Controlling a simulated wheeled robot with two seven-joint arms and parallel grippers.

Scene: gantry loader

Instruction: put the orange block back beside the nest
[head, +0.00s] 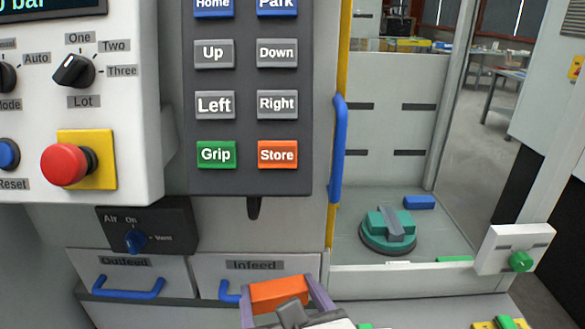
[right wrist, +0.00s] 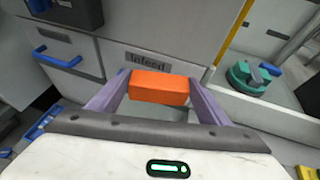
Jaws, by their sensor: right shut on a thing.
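The orange block (head: 279,293) is held between the two purple fingers of my right gripper (head: 280,296), at the bottom middle of the head view, in front of the Infeed drawer. The right wrist view shows the orange block (right wrist: 159,87) spanning the gap between the fingertips (right wrist: 158,90). The round teal nest (head: 388,240), with a grey bar across its top, sits on the floor of the bay to the right. It also shows in the right wrist view (right wrist: 247,80), apart from the block. My left gripper is not in view.
A blue block (head: 419,202) lies behind the nest. A low front sill (head: 400,280) and a white bracket with a green knob (head: 520,260) edge the bay. A blue handle (head: 338,148) stands left of the opening. Control panels (head: 250,100) fill the left.

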